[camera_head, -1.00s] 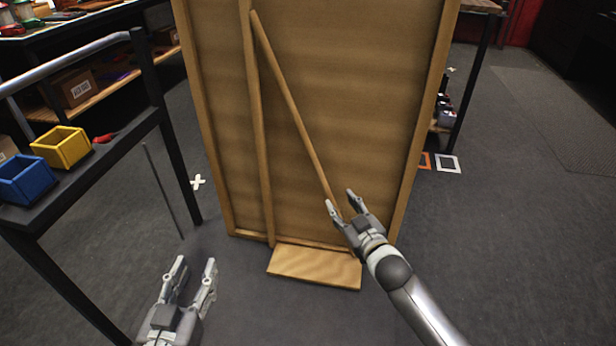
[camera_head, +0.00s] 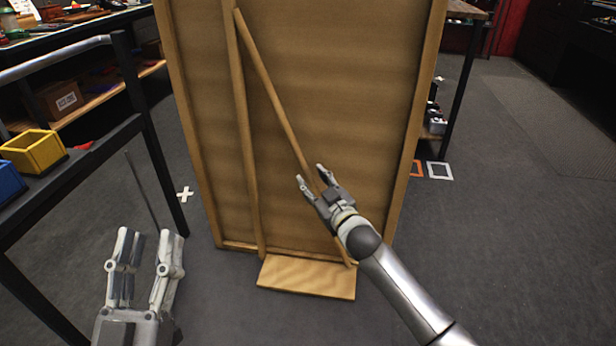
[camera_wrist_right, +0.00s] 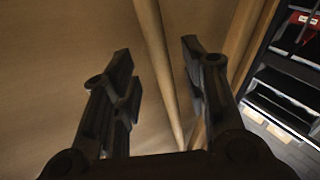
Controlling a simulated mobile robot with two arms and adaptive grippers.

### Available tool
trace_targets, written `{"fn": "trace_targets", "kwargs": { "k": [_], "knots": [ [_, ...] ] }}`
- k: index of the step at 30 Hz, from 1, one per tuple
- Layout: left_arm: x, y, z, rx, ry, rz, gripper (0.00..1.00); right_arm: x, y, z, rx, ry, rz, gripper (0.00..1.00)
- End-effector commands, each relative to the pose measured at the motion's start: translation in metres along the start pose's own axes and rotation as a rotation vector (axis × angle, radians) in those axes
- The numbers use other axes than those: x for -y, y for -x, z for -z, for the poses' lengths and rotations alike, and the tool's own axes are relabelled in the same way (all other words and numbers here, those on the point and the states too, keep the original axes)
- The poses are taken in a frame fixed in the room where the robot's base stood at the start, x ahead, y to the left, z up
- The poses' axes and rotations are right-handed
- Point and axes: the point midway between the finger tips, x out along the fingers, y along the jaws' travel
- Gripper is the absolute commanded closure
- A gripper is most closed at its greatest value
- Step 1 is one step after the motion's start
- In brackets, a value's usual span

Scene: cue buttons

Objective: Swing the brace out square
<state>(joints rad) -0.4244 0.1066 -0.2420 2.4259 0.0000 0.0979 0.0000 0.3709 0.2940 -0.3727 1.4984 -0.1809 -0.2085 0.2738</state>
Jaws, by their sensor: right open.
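The brace (camera_head: 275,99) is a thin wooden bar on the back of a tall wooden panel (camera_head: 345,80). It slants from the top of an upright strip (camera_head: 244,130) down to the right, toward the panel's foot. My right gripper (camera_head: 311,178) is open, with its fingers at the lower half of the brace. In the right wrist view the brace (camera_wrist_right: 157,60) passes between the two open fingers (camera_wrist_right: 158,65); I see no grip on it. My left gripper (camera_head: 148,240) is open and empty, low at the left, away from the panel.
A wooden foot board (camera_head: 307,277) lies on the floor at the panel's base. A dark rack at the left holds a yellow bin (camera_head: 33,151) and a blue bin (camera_head: 8,182). A white cross (camera_head: 185,193) marks the floor.

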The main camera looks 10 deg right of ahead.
Motion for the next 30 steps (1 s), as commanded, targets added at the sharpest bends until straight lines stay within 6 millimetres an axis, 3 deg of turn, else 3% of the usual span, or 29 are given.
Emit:
{"fn": "trace_targets", "kwargs": {
  "k": [12, 26, 30],
  "knots": [
    [-0.006, 0.009, 0.048, -0.277, 0.013, -0.011, 0.6, 0.0, -0.034, 0.0, 0.0, -0.001, -0.001, 0.59],
    [-0.006, 0.011, 0.057, -0.323, 0.015, -0.013, 0.6, 0.0, -0.038, 0.0, 0.0, 0.0, 0.0, 0.59],
    [-0.006, 0.011, 0.057, -0.322, 0.015, -0.013, 0.6, 0.0, -0.038, 0.0, 0.0, 0.0, 0.0, 0.77]
  ]
}}
